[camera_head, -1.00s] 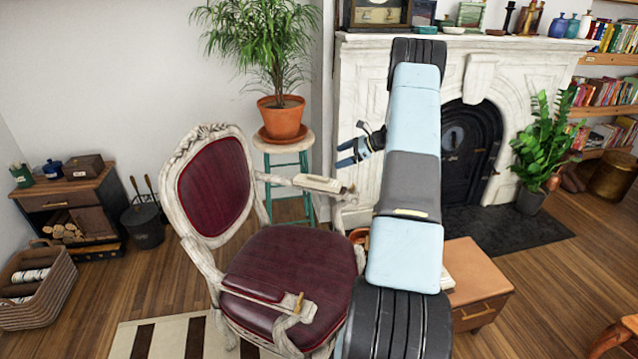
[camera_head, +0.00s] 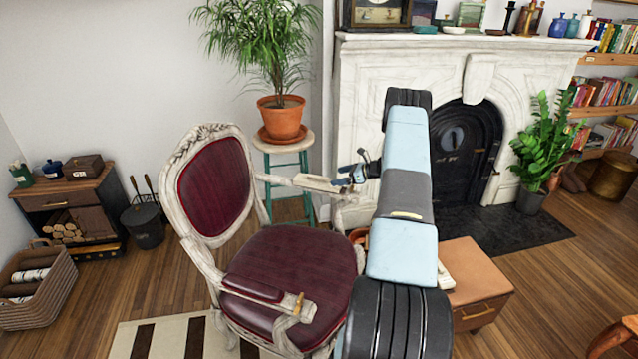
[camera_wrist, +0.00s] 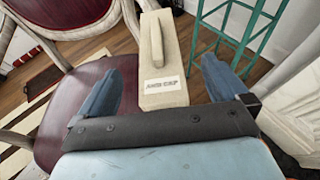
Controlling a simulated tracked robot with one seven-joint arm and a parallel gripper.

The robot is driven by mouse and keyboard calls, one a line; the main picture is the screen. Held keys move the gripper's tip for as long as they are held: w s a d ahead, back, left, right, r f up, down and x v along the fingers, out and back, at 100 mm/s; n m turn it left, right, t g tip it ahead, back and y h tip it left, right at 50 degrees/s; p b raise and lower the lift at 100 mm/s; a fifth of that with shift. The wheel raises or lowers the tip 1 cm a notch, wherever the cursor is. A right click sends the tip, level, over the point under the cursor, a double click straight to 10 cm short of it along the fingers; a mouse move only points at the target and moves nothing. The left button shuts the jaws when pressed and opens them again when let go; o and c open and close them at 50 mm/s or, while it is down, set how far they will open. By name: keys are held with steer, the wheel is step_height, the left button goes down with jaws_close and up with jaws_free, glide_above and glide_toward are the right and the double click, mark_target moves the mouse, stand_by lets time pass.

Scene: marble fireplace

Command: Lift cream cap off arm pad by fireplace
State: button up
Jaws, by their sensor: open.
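The cream cap (camera_wrist: 164,77) is a long pale block with a raised ridge along its top and a printed label on its near end. It lies along the chair's far armrest, and in the head view (camera_head: 314,182) its near-right end is partly behind my fingers. The arm pad beneath it is hidden. My gripper (camera_head: 349,178) is open and empty at the cap's right end. In the wrist view the blue fingers (camera_wrist: 158,82) stand apart, one on each side of the labelled end, with visible gaps. I cannot tell their exact height over the cap.
The chair's dark red seat (camera_head: 290,265) lies below the armrest. A teal stool (camera_head: 287,165) with a potted plant (camera_head: 282,118) stands close behind. The white fireplace (camera_head: 370,95) is to the right. A wooden box (camera_head: 478,275) sits on the floor beside my arm.

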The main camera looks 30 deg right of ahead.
mark_target(328, 178)
steer(key=shift+x, duration=3.15)
steer(key=shift+s, duration=0.1)
steer(key=c, duration=1.4)
steer(key=shift+r, duration=0.15)
